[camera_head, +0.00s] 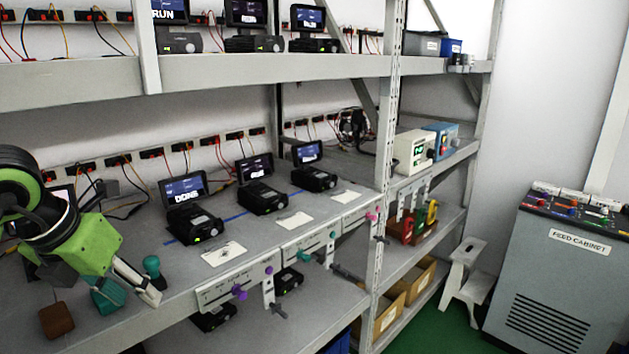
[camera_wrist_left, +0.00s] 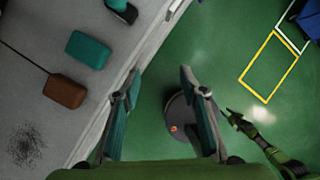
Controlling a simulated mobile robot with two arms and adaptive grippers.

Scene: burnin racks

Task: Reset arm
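My left gripper (camera_head: 146,288) comes in from the left in the head view, low over the front of the middle shelf (camera_head: 340,292). In the left wrist view my left gripper (camera_wrist_left: 158,82) has its two fingers spread with nothing between them. Green floor and a dark round shape show past the fingers. A green and dark arm, seemingly my right one, shows at the right of the wrist view with its gripper (camera_wrist_left: 238,118) small; its finger opening is unclear. The right gripper does not show in the head view.
A teal block (camera_wrist_left: 88,50) and brown block (camera_wrist_left: 65,91) lie on the shelf beside the left gripper. A teal knob (camera_head: 152,265) stands close by. Several devices with screens (camera_head: 190,220) stand behind. A feed cabinet (camera_head: 560,270) and step stool (camera_head: 465,275) stand right.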

